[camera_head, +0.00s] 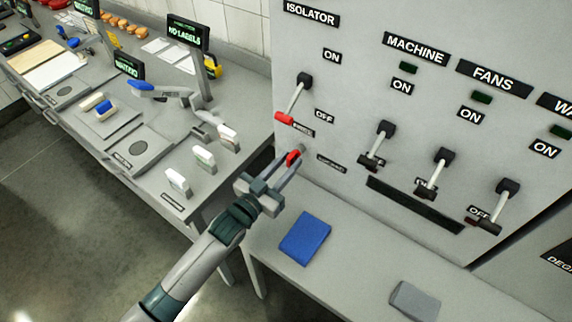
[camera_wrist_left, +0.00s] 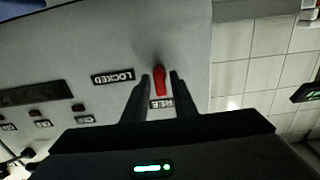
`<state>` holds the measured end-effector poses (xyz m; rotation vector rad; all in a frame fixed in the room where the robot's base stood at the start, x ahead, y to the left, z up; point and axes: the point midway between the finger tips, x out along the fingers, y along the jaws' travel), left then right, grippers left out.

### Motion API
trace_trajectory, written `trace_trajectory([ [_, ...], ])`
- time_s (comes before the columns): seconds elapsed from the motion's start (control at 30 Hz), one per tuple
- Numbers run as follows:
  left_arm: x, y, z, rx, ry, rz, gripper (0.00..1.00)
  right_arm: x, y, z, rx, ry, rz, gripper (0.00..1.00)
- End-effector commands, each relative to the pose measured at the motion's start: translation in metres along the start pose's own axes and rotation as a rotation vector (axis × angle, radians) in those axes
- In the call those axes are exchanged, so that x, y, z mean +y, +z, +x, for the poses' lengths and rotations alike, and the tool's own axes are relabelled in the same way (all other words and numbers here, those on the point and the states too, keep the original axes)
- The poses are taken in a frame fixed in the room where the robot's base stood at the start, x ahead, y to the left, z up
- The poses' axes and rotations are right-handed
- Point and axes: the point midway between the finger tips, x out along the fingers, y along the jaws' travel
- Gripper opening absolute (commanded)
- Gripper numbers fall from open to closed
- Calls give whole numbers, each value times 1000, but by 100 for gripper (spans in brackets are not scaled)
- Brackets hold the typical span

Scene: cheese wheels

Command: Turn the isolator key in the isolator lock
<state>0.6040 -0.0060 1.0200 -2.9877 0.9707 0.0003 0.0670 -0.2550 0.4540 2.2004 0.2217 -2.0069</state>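The red isolator key (camera_head: 293,158) stands in its lock on the grey panel (camera_head: 345,100), below the isolator lever (camera_head: 296,97). In the left wrist view the key (camera_wrist_left: 159,80) sits between my two fingertips. My left gripper (camera_head: 285,164) reaches the panel from the lower left. In the wrist view the left gripper (camera_wrist_left: 160,82) is open around the key, with narrow gaps showing on both sides. The LOCKED label (camera_wrist_left: 113,76) lies to the key's left there, and the FREE label (camera_wrist_left: 161,103) is partly covered by the fingers. My right gripper is in neither view.
The isolator lever hangs down with its red handle (camera_head: 284,117) close above my gripper. Several other levers (camera_head: 437,172) stand to the right. Below, a shelf (camera_head: 345,275) carries a blue pad (camera_head: 305,238) and a grey block (camera_head: 414,299). A bench (camera_head: 120,135) stands to the left.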

Motion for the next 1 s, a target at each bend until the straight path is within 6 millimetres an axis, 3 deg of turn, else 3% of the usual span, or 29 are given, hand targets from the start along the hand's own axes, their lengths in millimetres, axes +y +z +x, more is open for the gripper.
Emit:
trace_trajectory([
  [0.37,0,1,-1,-1,0,0,33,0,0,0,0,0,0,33],
  [0.57,0,2,-11,-1,0,-1,33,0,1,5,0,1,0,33],
  [0.77,0,4,-37,-1,0,0,33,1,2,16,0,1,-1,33],
  [1.0,0,5,-85,-1,0,0,33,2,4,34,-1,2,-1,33],
])
